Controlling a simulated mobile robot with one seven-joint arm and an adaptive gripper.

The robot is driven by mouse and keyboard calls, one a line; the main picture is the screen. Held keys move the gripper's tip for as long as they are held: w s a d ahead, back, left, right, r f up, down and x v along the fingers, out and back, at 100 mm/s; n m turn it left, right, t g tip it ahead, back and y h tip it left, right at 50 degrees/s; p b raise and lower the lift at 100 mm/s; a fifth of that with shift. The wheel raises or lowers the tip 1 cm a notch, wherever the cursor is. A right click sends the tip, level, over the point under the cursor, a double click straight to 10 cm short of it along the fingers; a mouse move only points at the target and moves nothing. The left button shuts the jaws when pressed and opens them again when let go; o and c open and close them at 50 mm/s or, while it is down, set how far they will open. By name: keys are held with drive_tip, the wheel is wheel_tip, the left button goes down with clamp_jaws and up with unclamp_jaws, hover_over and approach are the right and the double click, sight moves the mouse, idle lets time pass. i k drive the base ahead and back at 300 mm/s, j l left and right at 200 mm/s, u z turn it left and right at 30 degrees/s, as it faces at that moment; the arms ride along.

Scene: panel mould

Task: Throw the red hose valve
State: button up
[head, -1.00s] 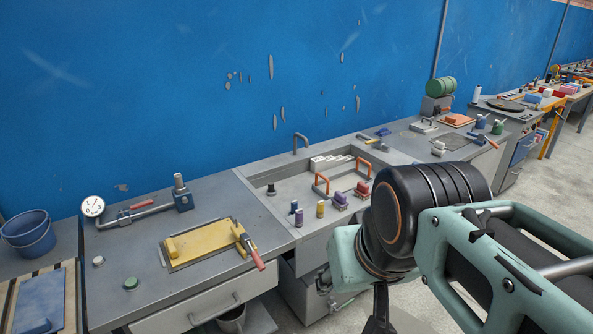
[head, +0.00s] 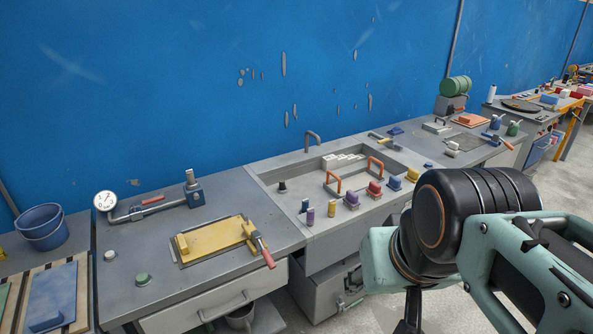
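A red lever (head: 153,199), which I take to be the red hose valve, lies over the grey pipe (head: 133,214) at the back of the left bench. It looks roughly in line with the pipe. The pipe runs from a round white gauge (head: 105,202) on the left to a blue block with a grey top (head: 195,192) on the right. My arm fills the lower right of the head view, well away from the valve. My gripper's fingers cannot be made out in this view, and nothing of mine touches the lever.
A yellow tray (head: 212,242) with a red-handled tool (head: 264,252) lies before the pipe. White (head: 110,255) and green (head: 143,279) knobs sit at the left front. A blue bucket (head: 42,227) stands farther left. A sink (head: 300,187) with orange handles is to the right.

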sight(146, 202)
drive_tip(key=i+j+u, duration=0.95)
drive_tip(key=i+j+z, duration=0.2)
drive_tip(key=j+z, duration=0.15)
drive_tip(key=i+j, duration=0.05)
drive_tip(key=j, duration=0.05)
